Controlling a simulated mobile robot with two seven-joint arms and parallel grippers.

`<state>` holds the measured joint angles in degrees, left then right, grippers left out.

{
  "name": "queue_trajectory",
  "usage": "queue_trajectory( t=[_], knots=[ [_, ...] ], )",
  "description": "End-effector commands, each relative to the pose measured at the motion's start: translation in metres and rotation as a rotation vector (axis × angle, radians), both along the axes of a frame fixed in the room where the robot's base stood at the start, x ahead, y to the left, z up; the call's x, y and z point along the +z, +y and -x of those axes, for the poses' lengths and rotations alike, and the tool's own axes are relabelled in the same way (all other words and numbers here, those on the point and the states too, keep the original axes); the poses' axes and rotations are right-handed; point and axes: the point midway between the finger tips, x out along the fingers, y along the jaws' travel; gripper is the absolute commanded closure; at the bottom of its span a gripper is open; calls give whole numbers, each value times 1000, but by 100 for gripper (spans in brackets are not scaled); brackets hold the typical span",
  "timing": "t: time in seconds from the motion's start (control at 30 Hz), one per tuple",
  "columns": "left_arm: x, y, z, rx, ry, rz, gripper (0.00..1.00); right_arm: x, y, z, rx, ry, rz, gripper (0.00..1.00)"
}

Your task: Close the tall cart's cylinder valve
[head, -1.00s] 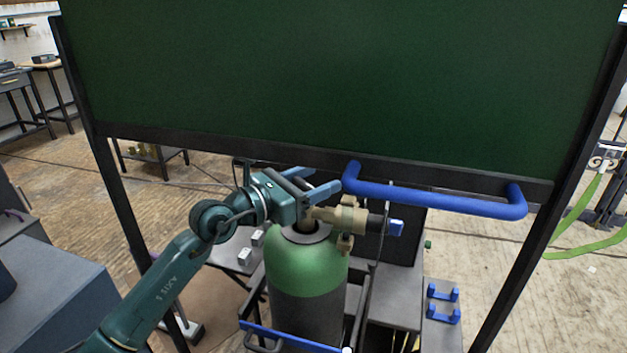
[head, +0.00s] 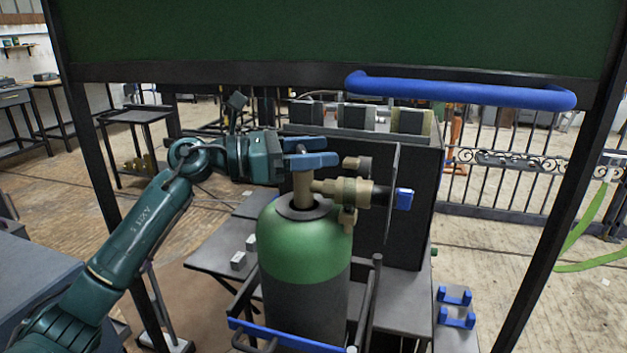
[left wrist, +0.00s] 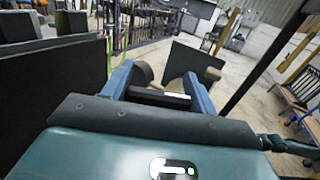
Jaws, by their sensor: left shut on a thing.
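A gas cylinder with a green shoulder (head: 300,245) and grey body stands upright in a dark cart with a blue bar (head: 285,336). A brass valve (head: 304,190) rises from its neck, with a brass regulator (head: 345,190) and a blue-tipped fitting (head: 403,199) on its right. My left gripper (head: 310,160), with blue fingers, is at the top of the valve. It is shut on the valve's top, mostly hidden by the fingers. In the left wrist view a dark bar (left wrist: 158,97) lies between the fingers. My right gripper is not in view.
A dark green panel (head: 330,30) in a black frame hangs above, with a blue handle (head: 460,92) along its lower edge. A black box (head: 420,210) stands right behind the cylinder. Blue brackets (head: 456,306) sit low at the right. A black railing (head: 490,190) runs behind.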

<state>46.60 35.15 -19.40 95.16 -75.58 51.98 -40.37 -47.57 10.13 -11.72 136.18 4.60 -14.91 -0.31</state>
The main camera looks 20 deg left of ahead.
Motion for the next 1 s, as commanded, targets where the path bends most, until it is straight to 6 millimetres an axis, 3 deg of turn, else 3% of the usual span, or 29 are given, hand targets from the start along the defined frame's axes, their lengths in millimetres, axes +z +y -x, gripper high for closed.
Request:
queue_trajectory(
  t=[0.5, 1.0],
  knots=[
    [0, -2, 6, -399, 1, 0, 65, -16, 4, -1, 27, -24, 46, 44],
    [-1, -2, 9, -515, 3, -3, 65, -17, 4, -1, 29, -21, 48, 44]
  ],
)
